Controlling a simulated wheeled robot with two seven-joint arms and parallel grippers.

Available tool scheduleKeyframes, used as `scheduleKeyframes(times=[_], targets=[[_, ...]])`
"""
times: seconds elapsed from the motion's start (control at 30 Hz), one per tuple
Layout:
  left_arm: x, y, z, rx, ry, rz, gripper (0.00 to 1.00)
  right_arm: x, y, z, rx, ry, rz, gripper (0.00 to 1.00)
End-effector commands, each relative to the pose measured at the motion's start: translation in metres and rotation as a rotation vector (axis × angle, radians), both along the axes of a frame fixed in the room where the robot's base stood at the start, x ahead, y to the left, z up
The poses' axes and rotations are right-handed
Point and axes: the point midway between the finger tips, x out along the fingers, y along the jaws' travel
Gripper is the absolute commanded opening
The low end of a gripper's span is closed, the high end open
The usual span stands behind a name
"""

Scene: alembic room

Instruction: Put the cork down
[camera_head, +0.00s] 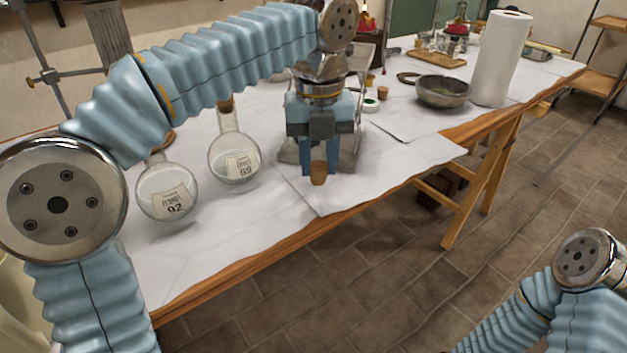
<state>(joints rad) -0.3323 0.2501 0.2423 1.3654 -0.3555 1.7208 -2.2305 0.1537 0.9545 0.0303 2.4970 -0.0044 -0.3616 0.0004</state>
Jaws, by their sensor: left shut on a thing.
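The cork (318,173) is small and brown. My left gripper (318,166) points down and is shut on it, in the middle of the camera_head view near the table's front edge. White paper shows below the cork; I cannot tell whether the cork touches it. My right arm shows at the lower right, but its gripper is out of view.
Two round flasks stand on the paper-covered table (255,230) to the left: one labelled 92 (167,190), one labelled 59 with a cork stopper (234,155). A bowl (442,92) and paper roll (501,60) stand right. The front paper is clear.

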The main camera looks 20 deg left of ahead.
Motion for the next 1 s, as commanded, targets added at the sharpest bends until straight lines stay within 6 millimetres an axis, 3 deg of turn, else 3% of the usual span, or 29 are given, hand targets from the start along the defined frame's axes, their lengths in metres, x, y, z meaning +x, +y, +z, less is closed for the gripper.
scheduleKeyframes(times=[0.3, 0.47, 0.87, 0.9, 1.0], targets=[[0.021, 0.015, -0.033, 0.001, 0.003, 0.002, 0.08, 0.0, 0.0, -0.005, -0.001, 0.001, -0.001, 0.34], [0.019, 0.014, -0.057, 0.002, 0.002, -0.002, 0.08, 0.0, -0.001, -0.01, -0.001, 0.0, -0.002, 0.34], [0.019, 0.013, -0.062, 0.0, 0.0, -0.001, 0.08, 0.0, -0.001, -0.011, -0.001, 0.0, -0.002, 0.34], [0.019, 0.013, -0.062, 0.0, 0.0, -0.001, 0.35, 0.0, -0.001, -0.011, -0.001, 0.0, -0.002, 0.34], [0.019, 0.013, -0.062, 0.0, 0.0, -0.001, 0.51, 0.0, -0.001, -0.01, -0.001, 0.0, -0.002, 0.34]])
